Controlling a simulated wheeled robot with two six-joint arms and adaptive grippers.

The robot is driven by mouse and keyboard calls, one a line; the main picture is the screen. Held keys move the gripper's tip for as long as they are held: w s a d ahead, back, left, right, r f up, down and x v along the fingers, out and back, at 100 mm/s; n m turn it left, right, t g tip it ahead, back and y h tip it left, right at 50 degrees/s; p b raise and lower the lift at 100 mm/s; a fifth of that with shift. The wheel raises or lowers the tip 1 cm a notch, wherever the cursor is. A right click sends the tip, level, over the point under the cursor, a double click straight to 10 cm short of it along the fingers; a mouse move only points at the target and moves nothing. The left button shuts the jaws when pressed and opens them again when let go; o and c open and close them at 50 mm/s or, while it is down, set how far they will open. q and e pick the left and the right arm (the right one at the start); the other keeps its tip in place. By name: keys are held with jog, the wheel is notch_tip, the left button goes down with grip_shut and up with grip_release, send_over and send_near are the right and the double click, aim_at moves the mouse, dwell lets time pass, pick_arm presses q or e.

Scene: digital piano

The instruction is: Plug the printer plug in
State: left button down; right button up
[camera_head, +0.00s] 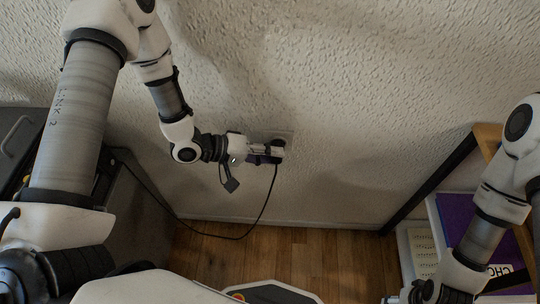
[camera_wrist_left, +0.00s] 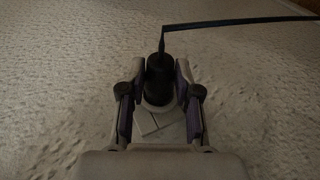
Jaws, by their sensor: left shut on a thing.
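My left gripper (camera_head: 270,152) is at the textured wall and is shut on the black printer plug (camera_wrist_left: 158,82). In the left wrist view the plug sits between the two purple-padded fingers (camera_wrist_left: 158,95). A black cord (camera_wrist_left: 235,21) leaves the plug's far end. A pale outlet plate (camera_head: 284,134) shows on the wall beside the gripper; part of it also shows in the left wrist view (camera_wrist_left: 162,126), below the plug. The plug's prongs and the outlet's holes are hidden, so I cannot tell whether the plug is seated. My right gripper is low at the right edge, its fingers not clear.
The cord (camera_head: 262,214) hangs in a loop above the wood floor (camera_head: 300,260) and runs left to a dark cabinet area (camera_head: 135,200). At right stands a shelf with a black and wooden frame (camera_head: 432,180), a purple folder (camera_head: 458,220) and papers. Wall right of the outlet is clear.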

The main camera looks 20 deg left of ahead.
pick_arm(q)
jog(key=shift+w+a, duration=0.15)
jog(key=shift+w, duration=0.4)
jog(key=c, duration=0.7)
grip_release()
jog(key=shift+c, duration=0.2)
jog(key=p+v, duration=0.5)
